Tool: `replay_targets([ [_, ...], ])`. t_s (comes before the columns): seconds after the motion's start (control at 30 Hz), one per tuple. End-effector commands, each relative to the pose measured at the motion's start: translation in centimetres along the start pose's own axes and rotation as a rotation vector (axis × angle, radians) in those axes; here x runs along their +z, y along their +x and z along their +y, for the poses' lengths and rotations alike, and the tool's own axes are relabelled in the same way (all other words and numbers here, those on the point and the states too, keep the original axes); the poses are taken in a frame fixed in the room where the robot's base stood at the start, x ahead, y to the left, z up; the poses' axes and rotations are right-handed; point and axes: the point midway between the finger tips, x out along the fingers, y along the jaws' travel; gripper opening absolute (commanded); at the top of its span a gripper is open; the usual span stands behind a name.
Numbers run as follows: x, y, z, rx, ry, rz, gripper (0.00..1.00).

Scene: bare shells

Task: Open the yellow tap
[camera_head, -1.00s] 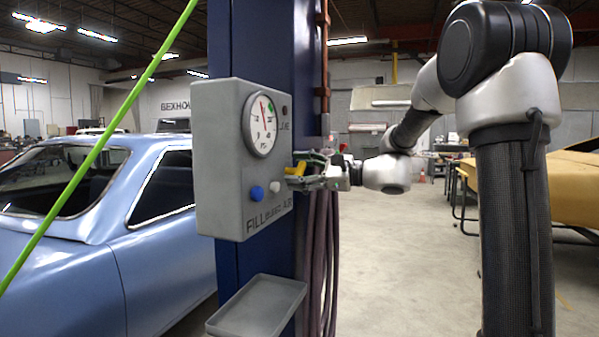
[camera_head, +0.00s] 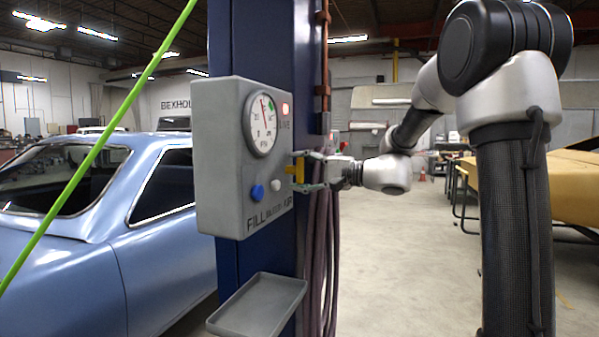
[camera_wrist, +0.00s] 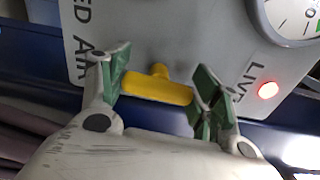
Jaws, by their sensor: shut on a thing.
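The yellow tap (camera_head: 300,170) is on the right side of the grey box's front face, with its handle standing about upright in the head view. In the wrist view the yellow tap (camera_wrist: 157,88) shows as a T-shaped handle lying across between the fingers. My gripper (camera_head: 306,171) is shut on the handle. In the wrist view my gripper (camera_wrist: 160,78) has one green-padded finger at each end of it. The grey box (camera_head: 221,155) has a round dial (camera_head: 260,125) and a lit red lamp (camera_head: 286,110) by the word LIVE.
A blue knob (camera_head: 257,192) and a white knob (camera_head: 276,185) sit below the dial, close to the tap. The box is on a blue post (camera_head: 255,45). A grey tray (camera_head: 257,305) juts out below. Hoses (camera_head: 322,250) hang beside the post. Floor at right is partly clear.

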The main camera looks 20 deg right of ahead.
Motion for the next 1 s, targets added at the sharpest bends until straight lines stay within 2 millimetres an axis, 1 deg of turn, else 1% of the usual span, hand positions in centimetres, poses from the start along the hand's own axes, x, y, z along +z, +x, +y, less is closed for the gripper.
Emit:
replay_targets([
  [0.3,0.03,-0.03,0.16,0.002,-0.065,-0.001,0.40],
  [0.7,0.03,-0.04,0.19,0.003,-0.070,-0.001,0.40],
  [0.73,0.03,-0.04,0.19,0.003,-0.070,-0.001,0.69],
  [0.77,0.03,-0.04,0.19,0.003,-0.070,-0.001,0.73],
  [1.0,0.01,-0.02,0.12,0.002,-0.069,-0.001,0.73],
])
